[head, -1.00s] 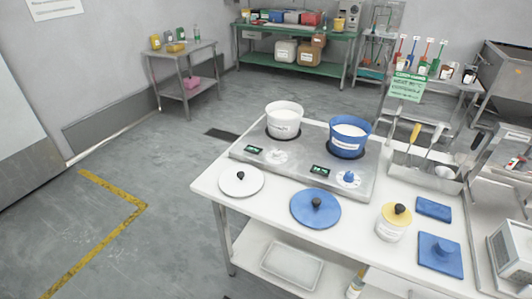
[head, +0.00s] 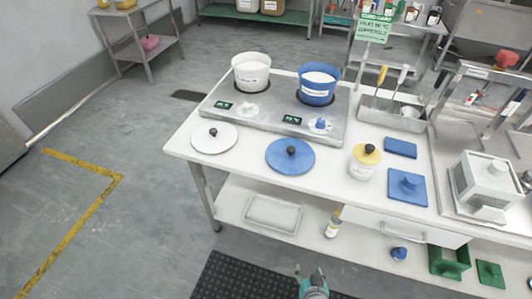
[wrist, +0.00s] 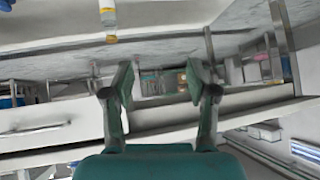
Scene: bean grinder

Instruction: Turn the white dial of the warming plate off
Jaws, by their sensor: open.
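The warming plate (head: 275,118) is a grey metal unit on the white table, with two round heating spots. Its white dial (head: 243,111) is on the left of the front panel, beside a small green-lit display (head: 223,105). The dial's exact setting is too small to read. A blue dial (head: 320,125) and a second display (head: 291,120) are to its right. My gripper (head: 311,274) is low at the bottom of the head view, in front of the table and well apart from the dial. In the wrist view its fingers (wrist: 162,82) are apart and nothing is between them.
A white pot (head: 251,74) and a blue pot (head: 317,90) stand on the plate. A white lid (head: 213,138), a blue lid (head: 290,158) and a yellow-lidded jar (head: 363,163) are in front. The table's front edge and drawer (head: 408,229) lie near my gripper.

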